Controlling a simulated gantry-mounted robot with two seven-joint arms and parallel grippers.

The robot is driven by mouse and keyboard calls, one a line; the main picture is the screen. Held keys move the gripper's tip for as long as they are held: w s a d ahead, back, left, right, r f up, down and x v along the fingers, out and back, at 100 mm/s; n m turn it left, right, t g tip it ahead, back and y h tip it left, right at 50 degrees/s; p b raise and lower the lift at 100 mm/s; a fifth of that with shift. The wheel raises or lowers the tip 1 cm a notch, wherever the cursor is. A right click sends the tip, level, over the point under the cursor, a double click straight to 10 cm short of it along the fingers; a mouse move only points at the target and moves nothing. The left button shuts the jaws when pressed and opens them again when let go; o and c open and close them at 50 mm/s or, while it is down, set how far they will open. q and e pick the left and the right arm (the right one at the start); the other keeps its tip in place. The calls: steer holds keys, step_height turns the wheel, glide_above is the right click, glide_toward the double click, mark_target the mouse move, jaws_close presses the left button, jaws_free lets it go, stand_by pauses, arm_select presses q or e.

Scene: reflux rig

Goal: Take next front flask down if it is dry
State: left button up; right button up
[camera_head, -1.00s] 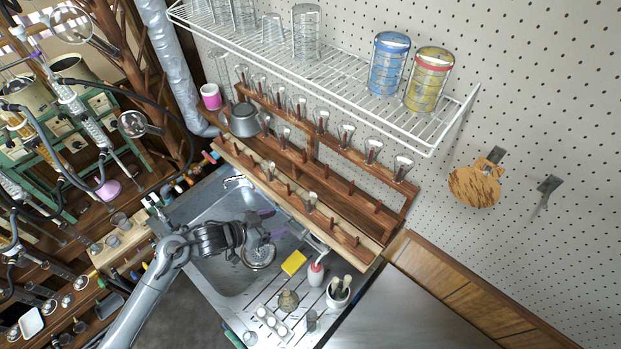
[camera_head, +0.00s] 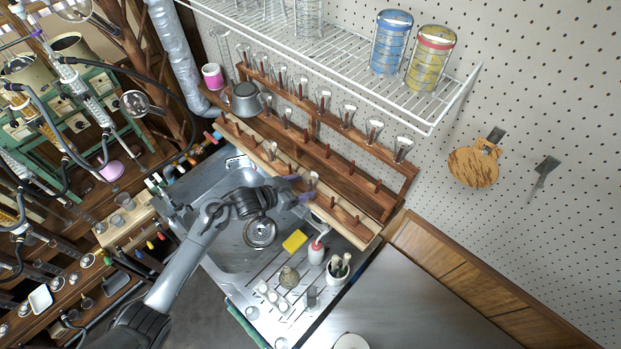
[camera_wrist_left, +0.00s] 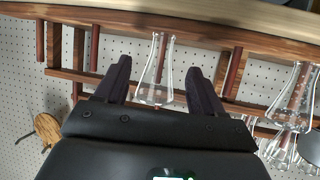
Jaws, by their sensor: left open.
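A wooden drying rack (camera_head: 352,229) holds clear conical flasks upside down on pegs. A front-row flask (camera_head: 312,180) sits near its middle. My left gripper (camera_head: 304,188) is open beside that flask in the head view. In the left wrist view the flask (camera_wrist_left: 156,72) stands between the two spread fingers (camera_wrist_left: 158,67), with its reddish-brown peg visible inside. I see a gap on both sides of the glass. The glass looks clear, but I cannot tell whether it is dry. Another front-row flask (camera_head: 269,149) is further left. My right gripper is not in view.
More flasks (camera_head: 348,114) fill the back rows. A steel sink (camera_head: 225,240) lies below, with a yellow sponge (camera_head: 294,241), a squeeze bottle (camera_head: 316,252) and a brush pot (camera_head: 338,268) to its right. A wire shelf (camera_head: 330,65) hangs above. The steel counter (camera_head: 400,290) is mostly bare.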

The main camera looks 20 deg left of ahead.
arm_select(q)
steer(key=shift+x, duration=1.05)
steer(key=shift+s, duration=0.1)
steer(key=c, duration=1.1)
